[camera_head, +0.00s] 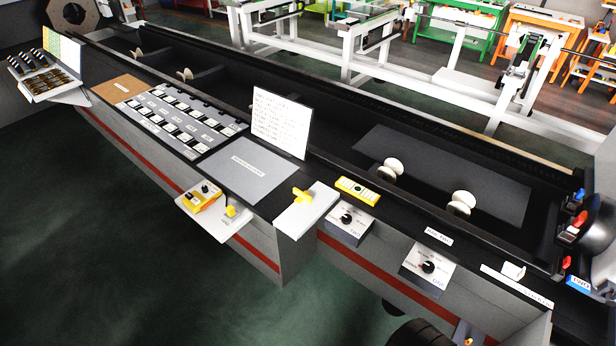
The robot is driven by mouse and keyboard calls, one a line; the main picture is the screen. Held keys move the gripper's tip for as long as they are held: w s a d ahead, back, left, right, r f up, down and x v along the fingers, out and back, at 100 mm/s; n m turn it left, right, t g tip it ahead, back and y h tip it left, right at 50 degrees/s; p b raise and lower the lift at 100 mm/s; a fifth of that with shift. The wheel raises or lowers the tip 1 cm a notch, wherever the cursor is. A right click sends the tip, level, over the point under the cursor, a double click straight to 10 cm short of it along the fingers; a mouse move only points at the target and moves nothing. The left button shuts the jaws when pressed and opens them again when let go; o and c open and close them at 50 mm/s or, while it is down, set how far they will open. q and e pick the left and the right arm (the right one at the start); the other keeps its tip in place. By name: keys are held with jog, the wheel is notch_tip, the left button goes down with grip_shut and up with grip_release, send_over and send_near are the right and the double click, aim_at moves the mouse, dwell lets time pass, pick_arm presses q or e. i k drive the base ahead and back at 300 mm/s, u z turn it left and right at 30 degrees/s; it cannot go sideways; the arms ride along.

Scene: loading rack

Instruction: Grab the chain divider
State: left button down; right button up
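I cannot tell for certain which object is the chain divider. A yellow T-shaped piece (302,195) sits on a white block (318,212) at the front edge of the loading rack (410,205). To its left, a white tray (228,232) holds a yellow box with dark knobs (201,197) and a small yellow piece (230,211). At the far left, another tray (75,97) carries several dark, curved chain-like pieces (33,61) and brass-coloured pieces (52,84). Neither of my grippers is in view.
A white paper card (281,122) stands upright behind the grey plate (246,170). White rollers (393,169) stand in the rack's trough. Knob boxes (427,268) project from the front. The dark green floor (110,250) is clear at lower left. White frames and workbenches stand behind.

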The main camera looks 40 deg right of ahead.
aim_at(302, 196)
jog(key=z, duration=0.5)
jog(key=i, duration=1.6)
jog(key=z, duration=0.5)
